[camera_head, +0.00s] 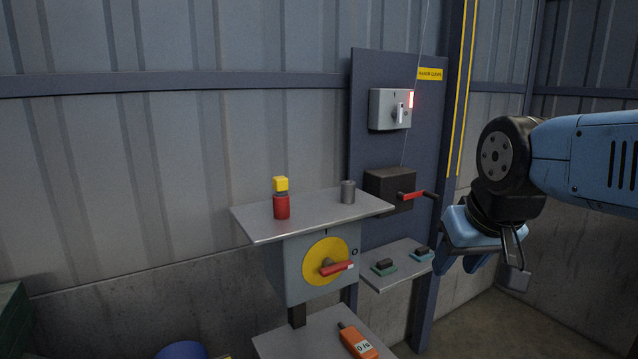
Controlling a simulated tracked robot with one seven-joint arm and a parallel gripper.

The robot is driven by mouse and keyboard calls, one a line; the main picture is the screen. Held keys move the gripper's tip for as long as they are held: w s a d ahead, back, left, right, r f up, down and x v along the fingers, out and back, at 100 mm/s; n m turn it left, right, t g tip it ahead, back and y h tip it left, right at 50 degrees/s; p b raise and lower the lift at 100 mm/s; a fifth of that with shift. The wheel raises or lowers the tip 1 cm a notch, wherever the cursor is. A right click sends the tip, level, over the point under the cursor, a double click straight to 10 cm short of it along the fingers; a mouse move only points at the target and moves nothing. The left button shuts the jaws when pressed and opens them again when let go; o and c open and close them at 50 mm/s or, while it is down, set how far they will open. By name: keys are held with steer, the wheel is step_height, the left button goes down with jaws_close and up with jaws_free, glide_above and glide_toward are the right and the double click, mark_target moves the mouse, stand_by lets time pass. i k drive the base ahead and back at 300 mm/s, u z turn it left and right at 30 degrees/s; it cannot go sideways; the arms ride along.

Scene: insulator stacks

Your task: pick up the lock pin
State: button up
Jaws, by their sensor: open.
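No label marks the lock pin, so I cannot tell for certain which object it is. A red cylinder with a yellow block on top (281,205) stands upright on the left part of the upper grey shelf (315,216). A small grey cylinder (348,192) stands upright near that shelf's right back edge. My gripper (466,266) is at the right, pointing down, open and empty. It is well to the right of both pieces, apart from the shelf. Its fingers are partly hidden by its own body.
Below the shelf is a grey box with a yellow disc and red handle (328,263). A black box with a red crank (390,188) sticks out from the blue panel. A side shelf (398,264) holds two small dark-topped pieces. An orange device (357,341) lies on the lower shelf.

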mark_target(280, 183)
steer(key=u, duration=0.4)
steer(key=i, duration=0.15)
steer(key=z, duration=2.15)
steer(key=k, duration=2.5)
steer(key=u, duration=0.3)
steer(key=i, duration=1)
steer(key=u, duration=0.1)
